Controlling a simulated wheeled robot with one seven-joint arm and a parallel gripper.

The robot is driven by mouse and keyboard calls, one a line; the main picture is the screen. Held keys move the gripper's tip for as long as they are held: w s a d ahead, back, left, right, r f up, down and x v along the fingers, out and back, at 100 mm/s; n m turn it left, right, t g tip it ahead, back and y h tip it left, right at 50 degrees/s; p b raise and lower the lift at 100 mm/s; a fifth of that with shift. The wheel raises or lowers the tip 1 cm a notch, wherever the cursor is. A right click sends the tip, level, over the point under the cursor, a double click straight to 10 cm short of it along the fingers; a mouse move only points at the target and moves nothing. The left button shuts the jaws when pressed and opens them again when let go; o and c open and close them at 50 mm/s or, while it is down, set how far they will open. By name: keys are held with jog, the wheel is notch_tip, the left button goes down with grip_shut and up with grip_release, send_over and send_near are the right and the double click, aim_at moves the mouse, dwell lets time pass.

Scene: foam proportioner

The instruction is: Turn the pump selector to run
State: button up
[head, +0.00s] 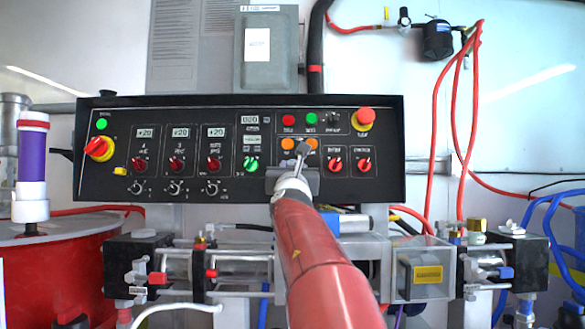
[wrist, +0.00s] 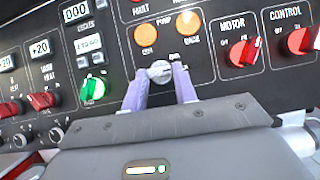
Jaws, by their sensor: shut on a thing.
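The pump selector (wrist: 160,72) is a small silver-grey knob on the black control panel (head: 230,190), below two orange lights. My gripper (wrist: 161,82) is shut on it in the wrist view, with one pale finger on each side. In the head view my gripper (head: 301,152) reaches the panel right of the green knob, and the selector there is mostly hidden by the fingers. I cannot tell which position the selector points to.
The green knob (wrist: 92,90) is close on the left. The red motor knob (wrist: 243,50) and red control knob (wrist: 300,40) are on the right. A red and yellow emergency stop (head: 364,118) is at the upper right. Pump hardware (head: 240,265) stands below the panel.

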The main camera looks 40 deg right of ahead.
jog(key=m+h+p, duration=0.1)
jog(key=m+g+p, duration=0.1)
jog(key=m, duration=0.1)
jog(key=m+g+h+p, duration=0.1)
jog(key=m, duration=0.1)
jog(key=shift+w+a+r+h, duration=0.15)
jog(key=shift+a+r+h, duration=0.05)
jog(key=shift+a+h, duration=0.1)
jog(key=m+g+h+p, duration=0.1)
jog(key=m+g, duration=0.1)
jog(key=m, duration=0.2)
jog(key=m+g+p, duration=0.2)
jog(key=m+g, duration=0.1)
jog(key=m, duration=0.1)
jog(key=shift+w+h, duration=0.15)
jog(key=shift+h, duration=0.25)
jog(key=o, duration=1)
jog(key=shift+a, duration=0.1)
jog(key=b+v, duration=0.2)
jog(key=v, duration=0.5)
jog(key=shift+s+a, duration=0.2)
jog(key=shift+a, duration=0.15)
